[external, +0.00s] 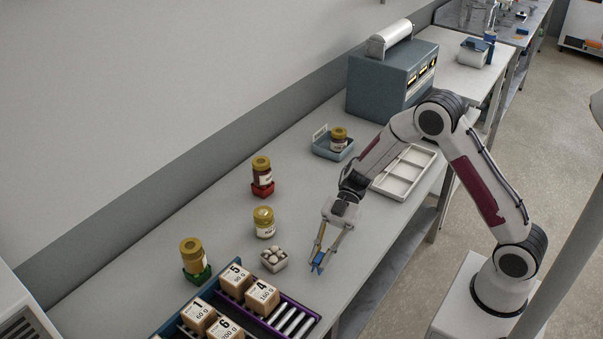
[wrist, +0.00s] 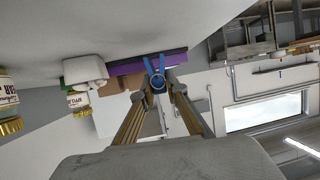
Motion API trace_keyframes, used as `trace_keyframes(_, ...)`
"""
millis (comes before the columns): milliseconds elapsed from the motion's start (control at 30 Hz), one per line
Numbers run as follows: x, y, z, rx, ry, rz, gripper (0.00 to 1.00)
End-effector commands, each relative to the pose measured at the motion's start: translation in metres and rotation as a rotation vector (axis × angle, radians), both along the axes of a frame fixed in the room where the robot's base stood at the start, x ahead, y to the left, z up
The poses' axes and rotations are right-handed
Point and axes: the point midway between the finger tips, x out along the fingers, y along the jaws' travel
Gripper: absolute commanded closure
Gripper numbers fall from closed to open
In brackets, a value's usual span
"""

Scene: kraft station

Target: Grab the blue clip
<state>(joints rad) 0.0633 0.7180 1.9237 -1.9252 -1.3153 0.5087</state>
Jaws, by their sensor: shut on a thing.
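The blue clip (external: 319,260) is held between the fingertips of my gripper (external: 321,252), near the front edge of the table. In the wrist view the blue clip (wrist: 156,72) shows its two prongs pointing away from my gripper (wrist: 159,84). My gripper is shut on it, with a finger on each side. I cannot tell for sure whether the clip touches the tabletop or is just above it.
A purple-edged rack (external: 300,309) with numbered boxes (external: 262,297) stands in front left. A white divided tray (external: 404,172) and blue machine (external: 388,85) are behind.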

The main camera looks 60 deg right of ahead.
Motion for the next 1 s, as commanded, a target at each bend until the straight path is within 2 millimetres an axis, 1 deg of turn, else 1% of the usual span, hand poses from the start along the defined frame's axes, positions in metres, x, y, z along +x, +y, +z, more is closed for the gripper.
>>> trace_keyframes(33,0.0,0.0,0.007,0.001,-0.004,0.001,0.99)
trace_keyframes(300,0.0,0.0,0.043,0.0,-0.005,0.001,0.99)
trace_keyframes(500,0.0,0.0,0.063,0.0,-0.002,0.001,0.99)
trace_keyframes(700,0.0,0.0,0.072,0.0,-0.001,0.0,0.99)
trace_keyframes(1000,0.0,0.0,0.073,0.0,0.0,0.0,0.99)
